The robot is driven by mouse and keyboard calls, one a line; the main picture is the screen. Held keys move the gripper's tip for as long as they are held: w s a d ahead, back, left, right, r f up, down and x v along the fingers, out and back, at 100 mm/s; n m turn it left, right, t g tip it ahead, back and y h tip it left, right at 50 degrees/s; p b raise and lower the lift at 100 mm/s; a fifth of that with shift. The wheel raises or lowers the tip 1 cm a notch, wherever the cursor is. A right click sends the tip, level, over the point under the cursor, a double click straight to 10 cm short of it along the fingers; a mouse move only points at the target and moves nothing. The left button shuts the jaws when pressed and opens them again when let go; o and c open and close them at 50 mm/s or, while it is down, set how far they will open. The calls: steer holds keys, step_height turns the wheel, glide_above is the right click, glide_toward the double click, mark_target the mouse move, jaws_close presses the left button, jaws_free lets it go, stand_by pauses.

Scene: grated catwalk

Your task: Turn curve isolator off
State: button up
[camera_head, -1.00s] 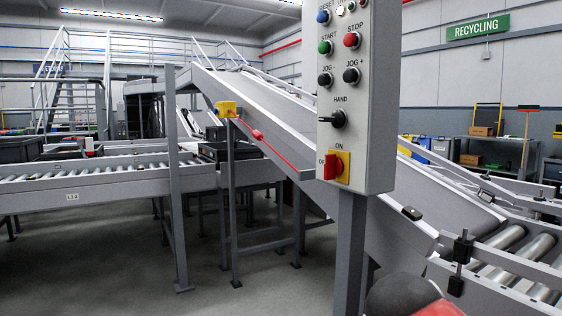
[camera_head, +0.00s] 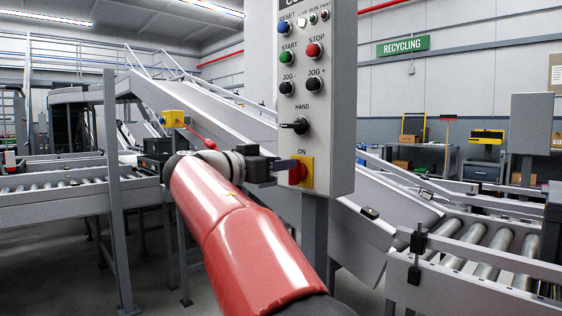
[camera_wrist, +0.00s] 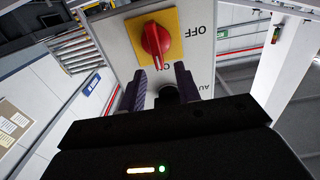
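The isolator is a red rotary handle (camera_head: 296,173) on a yellow plate (camera_head: 308,170), low on the grey control panel (camera_head: 340,110). ON is printed above it in the head view. The wrist view shows the red handle (camera_wrist: 154,42) on its yellow plate (camera_wrist: 174,24), with OFF printed to the right. The handle's narrow end points down in that picture, towards my gripper. My gripper (camera_wrist: 160,72) is open, its two dark fingers apart, tips just short of or beside the handle's end. In the head view my gripper (camera_head: 286,168) partly covers the handle; contact is unclear.
The black HAND selector (camera_head: 295,125) sits above the isolator, with JOG, START, STOP and RESET buttons higher up. An inclined conveyor (camera_head: 215,95) runs behind the panel. A roller conveyor (camera_head: 490,250) lies at right. A yellow box with a red lever (camera_head: 174,118) stands left.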

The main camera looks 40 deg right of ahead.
mark_target(295, 172)
steer(key=d, duration=0.3)
steer(key=shift+w+d, duration=0.15)
steer(key=shift+c, duration=0.3)
jaws_close()
